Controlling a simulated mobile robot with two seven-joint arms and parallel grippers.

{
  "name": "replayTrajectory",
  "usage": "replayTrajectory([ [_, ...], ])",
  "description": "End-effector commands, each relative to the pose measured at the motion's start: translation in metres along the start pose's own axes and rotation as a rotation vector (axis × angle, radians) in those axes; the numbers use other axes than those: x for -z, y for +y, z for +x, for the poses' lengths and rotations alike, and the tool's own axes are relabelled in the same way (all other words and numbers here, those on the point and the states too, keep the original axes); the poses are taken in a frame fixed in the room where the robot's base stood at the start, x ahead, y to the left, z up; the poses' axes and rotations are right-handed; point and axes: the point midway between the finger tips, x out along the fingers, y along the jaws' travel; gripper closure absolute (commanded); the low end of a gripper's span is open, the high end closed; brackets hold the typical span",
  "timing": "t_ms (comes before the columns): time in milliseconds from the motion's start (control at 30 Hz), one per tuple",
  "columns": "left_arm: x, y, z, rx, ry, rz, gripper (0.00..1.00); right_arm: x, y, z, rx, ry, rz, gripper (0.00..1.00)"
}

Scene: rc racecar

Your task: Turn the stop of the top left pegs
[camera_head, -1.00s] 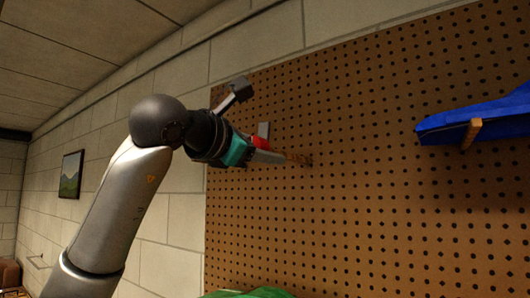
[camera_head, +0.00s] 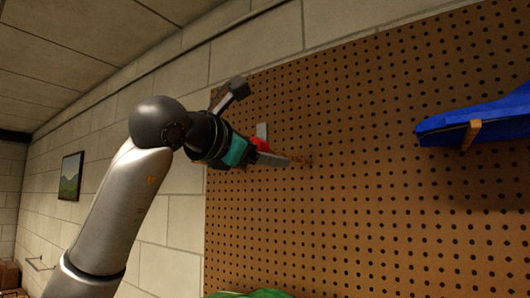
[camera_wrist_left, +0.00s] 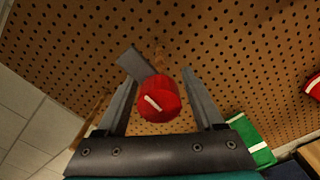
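A red round stop (camera_wrist_left: 159,98) with a white mark on its face sits in front of a wooden peg (camera_wrist_left: 158,57) on the brown pegboard (camera_head: 370,200). A grey plate (camera_wrist_left: 134,64) sticks out beside the stop. In the head view the red stop (camera_head: 260,144) shows partly behind my gripper. My left gripper (camera_wrist_left: 160,78) is open, with one finger on each side of the stop; narrow gaps seem to show, though I cannot tell contact for sure. In the head view my left gripper (camera_head: 284,159) is close to the board, largely covering the peg. My right gripper is not in view.
A blue body (camera_head: 480,115) rests on a wooden peg (camera_head: 471,134) at the right of the board. A green object (camera_head: 250,294) shows at the bottom, and green and white (camera_wrist_left: 252,139) in the wrist view. The board between is clear.

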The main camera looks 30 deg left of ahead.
Motion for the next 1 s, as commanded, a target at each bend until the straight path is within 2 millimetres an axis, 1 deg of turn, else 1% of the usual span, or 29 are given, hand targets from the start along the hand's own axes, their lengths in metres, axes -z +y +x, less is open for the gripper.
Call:
replayTrajectory([
  [267, 0.000, 0.000, 0.000, -0.001, -0.001, 0.000, 0.25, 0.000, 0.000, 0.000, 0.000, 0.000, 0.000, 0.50],
  [367, 0.000, 0.001, -0.005, -0.002, -0.002, 0.000, 0.25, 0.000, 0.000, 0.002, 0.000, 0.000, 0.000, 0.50],
  [433, 0.000, 0.001, -0.013, -0.003, -0.003, 0.000, 0.25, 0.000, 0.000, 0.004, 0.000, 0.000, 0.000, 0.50],
  [567, 0.000, 0.001, -0.037, -0.006, -0.005, 0.003, 0.25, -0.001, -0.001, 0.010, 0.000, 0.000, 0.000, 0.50],
  [800, 0.000, 0.001, -0.096, -0.006, -0.005, 0.001, 0.25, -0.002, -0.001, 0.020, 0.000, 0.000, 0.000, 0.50],
  [900, 0.000, 0.001, -0.117, -0.005, -0.004, 0.001, 0.25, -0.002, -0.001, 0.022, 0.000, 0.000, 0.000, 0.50],
  [1000, 0.000, 0.001, -0.134, -0.004, -0.003, 0.001, 0.25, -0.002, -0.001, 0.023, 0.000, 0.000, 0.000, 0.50],
])
